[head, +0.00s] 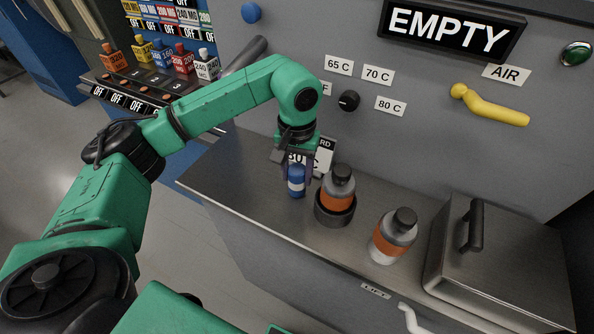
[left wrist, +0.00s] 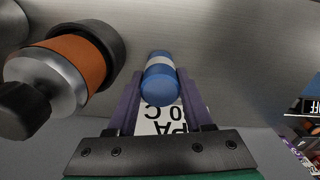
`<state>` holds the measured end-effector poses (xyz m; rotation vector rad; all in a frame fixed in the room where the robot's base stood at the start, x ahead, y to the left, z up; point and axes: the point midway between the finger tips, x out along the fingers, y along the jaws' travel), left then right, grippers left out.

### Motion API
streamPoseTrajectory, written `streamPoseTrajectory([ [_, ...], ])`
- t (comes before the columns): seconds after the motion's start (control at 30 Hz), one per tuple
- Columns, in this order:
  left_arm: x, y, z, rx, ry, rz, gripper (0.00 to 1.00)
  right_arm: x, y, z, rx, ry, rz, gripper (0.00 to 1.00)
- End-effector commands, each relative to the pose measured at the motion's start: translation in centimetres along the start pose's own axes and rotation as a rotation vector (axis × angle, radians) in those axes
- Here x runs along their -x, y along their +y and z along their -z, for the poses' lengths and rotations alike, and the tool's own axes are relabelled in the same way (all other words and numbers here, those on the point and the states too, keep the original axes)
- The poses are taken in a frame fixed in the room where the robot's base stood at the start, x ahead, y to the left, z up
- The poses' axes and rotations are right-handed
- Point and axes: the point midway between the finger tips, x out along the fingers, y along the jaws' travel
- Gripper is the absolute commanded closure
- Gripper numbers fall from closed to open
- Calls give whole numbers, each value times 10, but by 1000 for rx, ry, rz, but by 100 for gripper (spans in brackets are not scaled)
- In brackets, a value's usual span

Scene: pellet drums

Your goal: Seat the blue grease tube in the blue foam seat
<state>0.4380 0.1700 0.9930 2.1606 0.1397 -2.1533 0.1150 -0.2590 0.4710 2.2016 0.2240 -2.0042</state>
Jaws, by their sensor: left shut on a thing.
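The blue grease tube (head: 297,182), a small blue cylinder with a white band, is upright near the left part of the steel counter. My left gripper (head: 296,170) comes down from above and its two purple fingers are shut on the tube. In the left wrist view the tube (left wrist: 161,80) sits between the fingertips of the left gripper (left wrist: 161,88). I cannot tell whether its bottom touches the counter. I cannot make out the blue foam seat in either view. My right gripper is not in view.
An orange-banded bottle (head: 338,190) stands in a dark round cup (head: 335,212) close right of the tube. Another such bottle (head: 393,236) stands farther right, beside a lidded steel box (head: 500,265). A white card (head: 324,155) is behind the gripper. Bare counter (head: 235,165) lies left.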

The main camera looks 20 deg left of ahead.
Motion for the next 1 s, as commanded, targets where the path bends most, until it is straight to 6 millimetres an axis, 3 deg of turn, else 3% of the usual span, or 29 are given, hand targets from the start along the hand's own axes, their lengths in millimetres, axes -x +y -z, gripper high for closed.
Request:
streamPoseTrajectory([
  [0.07, -4, 0, 0, 0, 0, 0, 100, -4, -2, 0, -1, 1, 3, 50],
  [0.1, -4, 0, 0, 0, 0, 0, 45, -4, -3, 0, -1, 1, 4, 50],
  [0.17, -3, 0, 0, 0, -1, 0, 22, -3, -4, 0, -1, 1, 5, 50],
  [0.2, -3, 0, 0, 0, -1, 0, 19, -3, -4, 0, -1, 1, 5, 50],
  [0.47, -2, 0, 0, 0, -1, 0, 19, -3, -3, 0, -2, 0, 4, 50],
  [0.63, 9, 0, 1, 1, 1, -1, 19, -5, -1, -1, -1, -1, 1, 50],
  [0.9, 75, 1, 1, -1, 6, -3, 19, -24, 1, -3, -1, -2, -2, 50],
  [1.0, 103, 0, 1, 1, 5, 0, 19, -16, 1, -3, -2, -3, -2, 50],
])
